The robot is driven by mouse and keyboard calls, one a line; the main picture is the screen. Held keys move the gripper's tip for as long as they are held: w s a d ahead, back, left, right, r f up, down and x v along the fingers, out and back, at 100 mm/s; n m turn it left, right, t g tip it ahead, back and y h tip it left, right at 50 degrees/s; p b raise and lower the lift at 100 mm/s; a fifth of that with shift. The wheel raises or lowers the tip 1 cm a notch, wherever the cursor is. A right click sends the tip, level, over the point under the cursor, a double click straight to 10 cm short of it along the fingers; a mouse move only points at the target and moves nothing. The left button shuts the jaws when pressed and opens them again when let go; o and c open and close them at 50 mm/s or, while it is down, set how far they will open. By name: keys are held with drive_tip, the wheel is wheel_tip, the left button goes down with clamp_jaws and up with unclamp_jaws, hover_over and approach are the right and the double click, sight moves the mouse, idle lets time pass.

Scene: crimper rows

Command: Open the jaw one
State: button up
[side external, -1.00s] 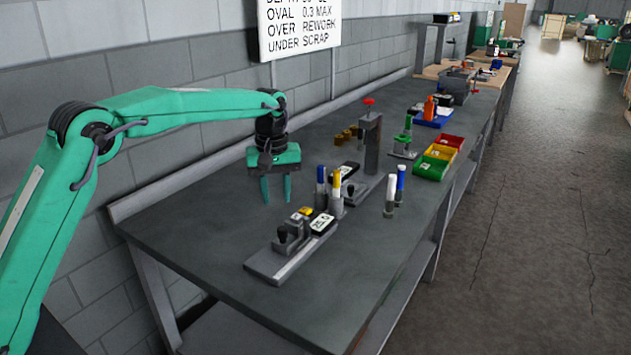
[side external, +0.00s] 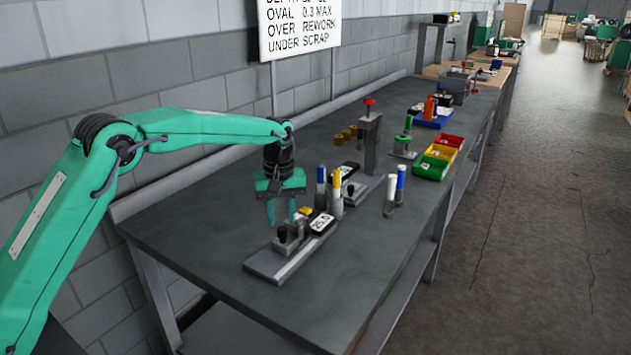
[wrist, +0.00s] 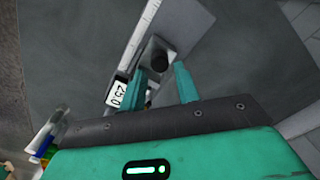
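A grey gauge fixture (side external: 270,266) with a flat base lies near the front of the bench. It carries a small block with a black knob (side external: 282,232) and a black and white digital readout (side external: 321,223). In the wrist view the knob (wrist: 160,62) shows just beyond my fingertips, roughly between them, with the readout (wrist: 117,94) to the left. My gripper (side external: 281,217) points down above the fixture's far side, its fingers apart and nothing seen between them. It also shows in the wrist view (wrist: 160,72). Which part is jaw one I cannot tell.
Blue-capped (side external: 321,185) and yellow-capped (side external: 337,190) markers stand upright close to the fixture's right. A second readout (side external: 348,172) and a tall grey post (side external: 371,145) stand behind. Coloured bins (side external: 433,165) sit farther back. The bench's front left is clear.

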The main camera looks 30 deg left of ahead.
sight(281, 229)
drive_tip(key=shift+f, duration=1.55)
drive_tip(key=shift+c, duration=0.4)
clamp_jaws()
drive_tip(key=shift+s, duration=0.15)
drive_tip(key=shift+s+r, duration=0.1)
drive_tip(key=shift+s, duration=1.45)
drive_tip(key=shift+o, duration=0.4)
unclamp_jaws()
